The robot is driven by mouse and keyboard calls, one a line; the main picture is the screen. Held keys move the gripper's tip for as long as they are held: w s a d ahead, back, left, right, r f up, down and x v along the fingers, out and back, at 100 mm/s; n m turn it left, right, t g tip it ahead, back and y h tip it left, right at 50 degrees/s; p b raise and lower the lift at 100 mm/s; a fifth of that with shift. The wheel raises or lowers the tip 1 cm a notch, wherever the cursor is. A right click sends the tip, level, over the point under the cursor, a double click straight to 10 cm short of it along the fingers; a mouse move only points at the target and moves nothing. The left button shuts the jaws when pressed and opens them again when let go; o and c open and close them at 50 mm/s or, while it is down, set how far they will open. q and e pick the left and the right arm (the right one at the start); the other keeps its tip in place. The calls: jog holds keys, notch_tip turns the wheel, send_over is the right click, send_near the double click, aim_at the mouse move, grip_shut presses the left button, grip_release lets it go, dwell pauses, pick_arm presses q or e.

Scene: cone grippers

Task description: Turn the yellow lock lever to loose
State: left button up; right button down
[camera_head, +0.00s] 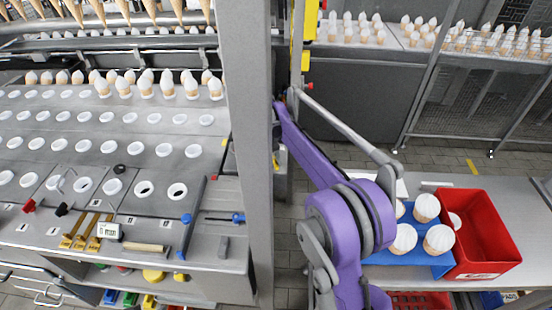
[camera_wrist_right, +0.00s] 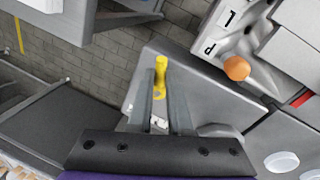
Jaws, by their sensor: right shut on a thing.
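In the right wrist view, the yellow lock lever (camera_wrist_right: 160,66) stands up as a short rod between the fingertips of my right gripper (camera_wrist_right: 160,90). The gripper is shut on it. The lever is beside a grey panel (camera_wrist_right: 215,95); its base is partly hidden by the fingers, so I cannot read its lock setting. In the head view, my purple right arm reaches up and left toward the grey upright post (camera_head: 255,150). My left gripper is in neither view.
An orange knob (camera_wrist_right: 237,68) sits beside a plate marked L and P, right of the lever. In the head view, a red bin (camera_head: 490,225) and a blue tray (camera_head: 395,258) with white-topped cones stand right of my arm. A grey perforated table (camera_head: 110,125) lies left of the post.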

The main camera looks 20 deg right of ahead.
jog(key=shift+w+a+m, duration=0.1)
jog(key=shift+a+m, duration=0.1)
jog(key=shift+m, duration=0.6)
jog(key=c, duration=0.8)
grip_release()
jog(key=shift+c, duration=0.2)
jog(key=shift+r, duration=0.1)
notch_tip(320, 180, up, 7)
jog(key=a, duration=0.1)
jog(key=shift+w+a+p, duration=0.2)
jog(key=shift+p, duration=0.15)
